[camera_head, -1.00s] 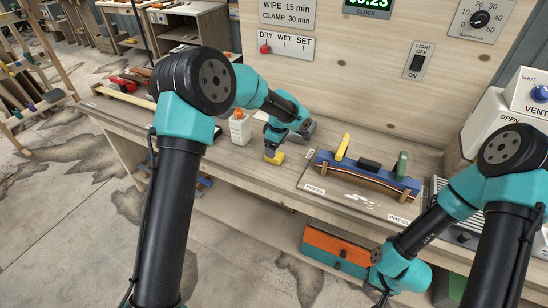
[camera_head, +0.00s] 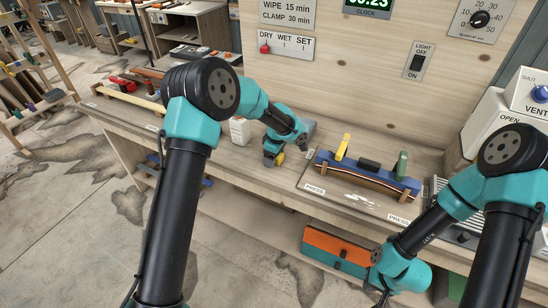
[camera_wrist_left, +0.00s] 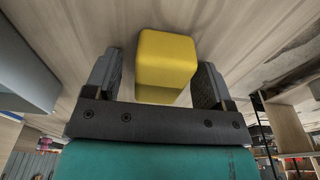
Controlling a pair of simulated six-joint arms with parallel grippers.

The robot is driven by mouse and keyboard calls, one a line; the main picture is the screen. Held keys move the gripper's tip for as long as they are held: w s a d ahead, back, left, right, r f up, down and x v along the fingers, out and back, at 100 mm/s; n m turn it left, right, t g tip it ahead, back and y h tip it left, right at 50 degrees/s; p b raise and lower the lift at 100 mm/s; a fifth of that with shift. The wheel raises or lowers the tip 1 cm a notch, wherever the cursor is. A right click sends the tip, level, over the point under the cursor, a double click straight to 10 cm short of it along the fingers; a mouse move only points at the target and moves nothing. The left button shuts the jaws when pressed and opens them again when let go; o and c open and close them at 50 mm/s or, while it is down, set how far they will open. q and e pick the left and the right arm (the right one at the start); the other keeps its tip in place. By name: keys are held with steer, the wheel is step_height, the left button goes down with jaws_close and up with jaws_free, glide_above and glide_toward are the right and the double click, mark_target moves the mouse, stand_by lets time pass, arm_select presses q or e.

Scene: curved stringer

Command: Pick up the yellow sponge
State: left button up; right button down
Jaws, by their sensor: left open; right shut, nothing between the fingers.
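The yellow sponge (camera_head: 280,158) lies on the workbench, mostly hidden behind my left gripper (camera_head: 273,161) in the head view. In the left wrist view, the sponge (camera_wrist_left: 166,62) sits between the two open fingers of my left gripper (camera_wrist_left: 157,78).
A white bottle (camera_head: 240,130) stands just left of the left gripper. To the right is a press board with a blue curved form (camera_head: 368,175) and clamps. An orange toolbox (camera_head: 335,245) sits below the bench.

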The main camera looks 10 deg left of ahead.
arm_select(q)
steer(key=c, duration=1)
steer(key=shift+r, duration=0.15)
steer(key=shift+r, duration=0.6)
steer(key=shift+s+d+r, duration=0.1)
steer(key=shift+s+r, duration=0.1)
steer(key=shift+r, duration=0.35)
steer(key=shift+s+r, duration=0.15)
steer(key=shift+r, duration=0.35)
steer(key=s+d, duration=0.1)
steer(key=s, duration=0.4)
steer(key=s+d+r, duration=0.1)
steer(key=s, duration=0.4)
steer(key=s+d, duration=0.1)
steer(key=s, duration=0.4)
steer(key=shift+d+r, duration=0.2)
steer(key=shift+d, duration=0.1)
steer(key=shift+o, duration=1.3)
steer(key=shift+c, duration=1)
